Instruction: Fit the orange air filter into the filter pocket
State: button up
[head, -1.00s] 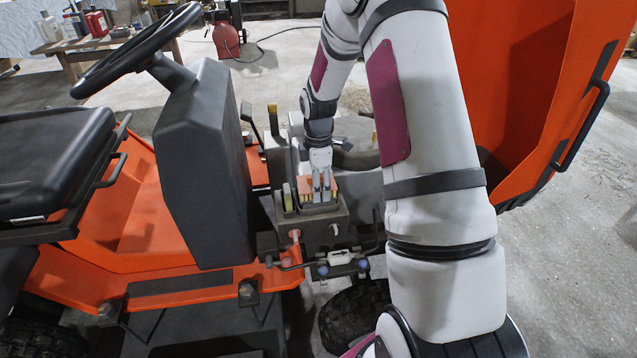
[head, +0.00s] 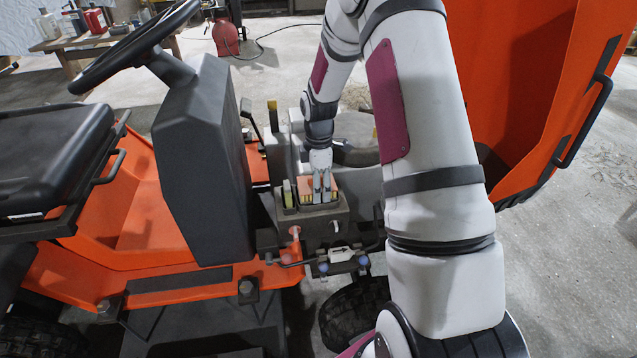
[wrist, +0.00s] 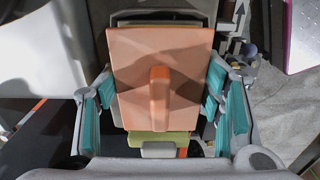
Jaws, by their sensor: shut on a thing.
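The orange air filter (wrist: 160,85) is a flat block with a raised rib down its middle, filling the centre of the wrist view. My gripper (wrist: 160,112) has a teal-padded finger on each side of it and is shut on it. In the head view the filter (head: 304,184) shows as an orange patch around my gripper (head: 322,190). It is at the top of a dark slotted box (head: 318,222) on the vehicle. The filter's lower part and the pocket opening are hidden, so I cannot tell how deep it sits.
A yellow-green piece (head: 288,194) stands in the box left of the filter; a green edge (wrist: 158,145) shows below the filter in the wrist view. The steering column (head: 205,160) rises at left. A raised orange panel (head: 530,100) stands at right.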

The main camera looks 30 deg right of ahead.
jog(key=shift+f, duration=0.3)
jog(key=shift+r, duration=0.1)
jog(key=shift+r+p, duration=0.65)
jog(key=shift+r, duration=0.25)
dwell(0.9)
jog(key=shift+f, duration=0.2)
jog(key=shift+f, duration=0.35)
jog(key=shift+f, duration=0.5)
jog(key=o, duration=1.3)
